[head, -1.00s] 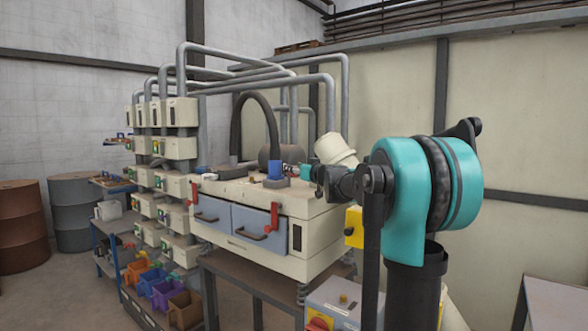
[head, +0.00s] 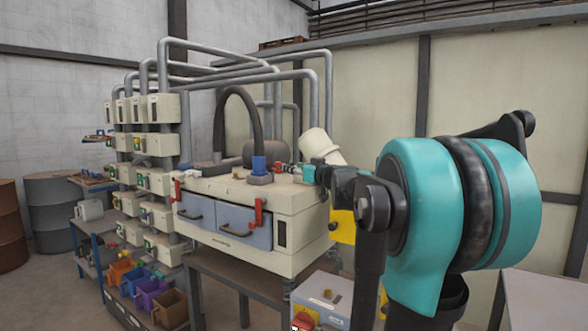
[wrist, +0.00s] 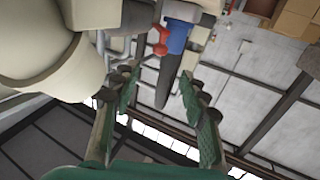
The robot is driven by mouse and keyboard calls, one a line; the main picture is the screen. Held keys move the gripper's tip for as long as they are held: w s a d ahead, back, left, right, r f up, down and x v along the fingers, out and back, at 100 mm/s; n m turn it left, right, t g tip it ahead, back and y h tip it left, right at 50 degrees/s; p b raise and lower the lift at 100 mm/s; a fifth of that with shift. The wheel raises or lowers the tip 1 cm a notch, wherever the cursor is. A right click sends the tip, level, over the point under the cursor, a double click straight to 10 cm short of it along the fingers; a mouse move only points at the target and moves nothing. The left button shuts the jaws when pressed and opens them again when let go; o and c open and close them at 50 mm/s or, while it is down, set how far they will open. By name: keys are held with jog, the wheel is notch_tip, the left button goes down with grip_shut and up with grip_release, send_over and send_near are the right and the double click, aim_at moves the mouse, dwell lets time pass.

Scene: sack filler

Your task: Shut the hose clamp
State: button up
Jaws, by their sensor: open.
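The dark hose (head: 228,105) arches over the cream machine and comes down at a blue collar (head: 260,166) on the machine's top. In the wrist view the blue collar (wrist: 178,36) sits around the hose (wrist: 168,80), with a red lever-like part (wrist: 158,47) beside it. This may be the clamp; whether it is open or shut I cannot tell. My gripper (head: 313,171) is at the machine's top right, to the right of the collar. In the wrist view my gripper (wrist: 160,80) has its fingers spread and empty, the hose showing between them, apart from both.
A cream cylinder (head: 321,147) stands tilted behind my gripper and looms large in the wrist view (wrist: 35,50). The machine (head: 300,225) has two blue-grey drawers with red latches (head: 258,212). A control box (head: 320,298) stands below right. Grey pipes run behind.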

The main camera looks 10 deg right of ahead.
jog(key=shift+w+d, duration=0.1)
jog(key=shift+d, duration=0.05)
jog(key=c, duration=0.5)
jog(key=d+m, duration=0.1)
jog(key=m, duration=0.1)
jog(key=w+d+m+y, duration=0.1)
jog(key=m, duration=0.1)
jog(key=d+m+g+y, duration=0.1)
jog(key=d+m, duration=0.1)
jog(key=shift+w+d+r+m, duration=0.1)
jog(key=shift+w+m, duration=0.2)
jog(key=shift+w, duration=0.05)
grip_shut()
jog(key=d+m+g+y, duration=0.2)
jog(key=d+m+y, duration=0.1)
jog(key=d+m, duration=0.35)
jog(key=shift+m, duration=0.45)
jog(key=x, duration=1)
jog(key=shift+s+a+f, duration=0.25)
jog(key=shift+s+a, duration=0.1)
jog(key=shift+a, duration=0.05)
jog(key=a, duration=0.2)
jog(key=shift+a, duration=0.25)
jog(key=shift+w+a, duration=0.1)
jog(key=shift+a, duration=0.6)
